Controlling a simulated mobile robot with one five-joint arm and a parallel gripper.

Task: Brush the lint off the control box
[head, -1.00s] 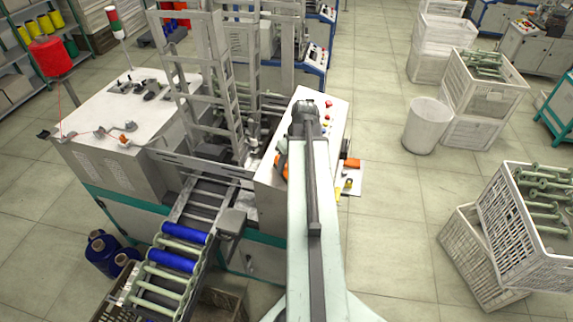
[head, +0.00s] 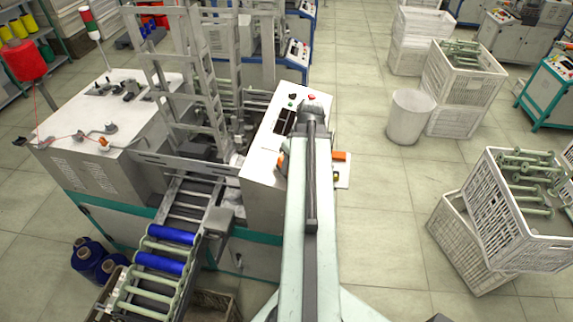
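The control box (head: 262,150) is the white slanted top at the right end of the winding machine. A dark display and small coloured buttons, one red (head: 311,96), show near its far end. Lint cannot be made out at this size. My arm reaches forward over the right side of the box and hides part of its top. A grey part at the arm's end (head: 285,147) shows just left of the arm, over the box. My gripper's fingers are hidden behind the arm, and I cannot see what they hold. A small orange item (head: 284,161) shows partly beside the arm.
A small side shelf (head: 343,172) with an orange block (head: 339,156) juts out right of the box. A roller conveyor (head: 188,205) with blue bobbins (head: 163,263) lies at left. Ladder-like frames stand behind. A white bin (head: 411,115) and crates (head: 480,215) stand right; floor between is clear.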

